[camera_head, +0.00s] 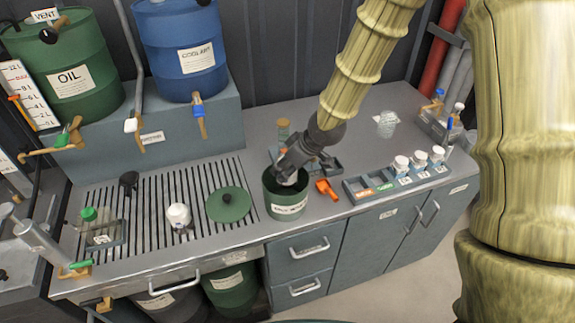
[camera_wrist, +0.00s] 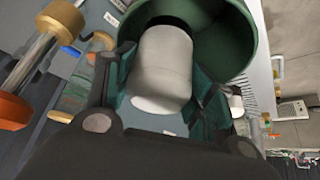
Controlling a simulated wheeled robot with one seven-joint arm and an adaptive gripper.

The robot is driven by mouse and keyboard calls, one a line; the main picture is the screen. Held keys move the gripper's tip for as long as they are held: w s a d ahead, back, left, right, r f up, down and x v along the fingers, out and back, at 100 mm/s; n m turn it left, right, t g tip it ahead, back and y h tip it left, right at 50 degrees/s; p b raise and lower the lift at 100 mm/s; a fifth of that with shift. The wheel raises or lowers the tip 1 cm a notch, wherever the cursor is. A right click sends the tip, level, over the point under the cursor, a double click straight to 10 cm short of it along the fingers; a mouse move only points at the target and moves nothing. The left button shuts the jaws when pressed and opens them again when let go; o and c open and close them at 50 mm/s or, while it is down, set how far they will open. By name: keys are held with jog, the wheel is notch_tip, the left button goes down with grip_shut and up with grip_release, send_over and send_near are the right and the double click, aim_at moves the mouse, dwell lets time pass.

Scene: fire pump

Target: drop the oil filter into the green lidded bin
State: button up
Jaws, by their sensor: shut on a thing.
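The oil filter is a white cylinder (camera_wrist: 162,65), held between the dark green fingers of my gripper (camera_wrist: 165,80). In the head view my gripper (camera_head: 291,172) points down at the mouth of the green bin (camera_head: 285,203), and only a little of the filter shows there. In the wrist view the filter's far end lies across the opening of the bin (camera_wrist: 244,45); its exact depth is unclear. The bin stands uncovered at the counter's front edge.
A white container (camera_head: 178,215) stands on the grate (camera_head: 150,195). An orange object (camera_head: 326,189) and a tray of white-capped bottles (camera_head: 400,180) are right of the bin. Oil (camera_head: 70,80) and coolant (camera_head: 185,50) drums stand behind. The counter's back right is mostly clear.

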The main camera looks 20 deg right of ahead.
jog(key=o, duration=1.2)
jog(key=shift+o, duration=0.2)
jog(key=v, duration=1.2)
jog(key=shift+s, duration=0.1)
